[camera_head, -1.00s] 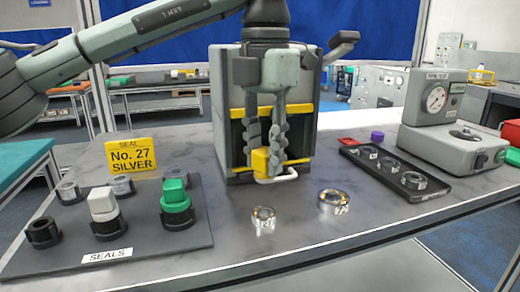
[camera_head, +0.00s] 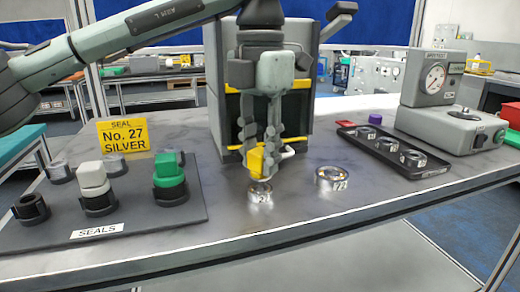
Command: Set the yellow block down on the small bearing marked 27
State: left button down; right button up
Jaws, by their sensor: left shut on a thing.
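My left gripper (camera_head: 260,165) is shut on the yellow block (camera_head: 256,162), fingers pointing down. The block is over the small silver bearing (camera_head: 260,194), and its lower end overlaps the bearing's far rim in the picture. I cannot tell whether they touch. The small bearing lies flat on the grey table; its mark is only partly legible and seems to start with a 2. A larger silver bearing (camera_head: 333,179) lies to its right, also with a hard-to-read mark. My right gripper is not in view.
A grey cabinet (camera_head: 308,110) stands behind the gripper. A black tray (camera_head: 372,150) of rings and a gauge unit (camera_head: 450,125) are at the right.

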pick_arm(q)
jog(key=shift+f, duration=0.1)
jog(key=shift+f+b, duration=0.75)
jog(key=shift+f, duration=0.35)
dwell(1.2)
jog(key=c, duration=0.8)
grip_release()
jog(key=shift+r+p, duration=2.65)
jog(key=shift+r, duration=1.1)
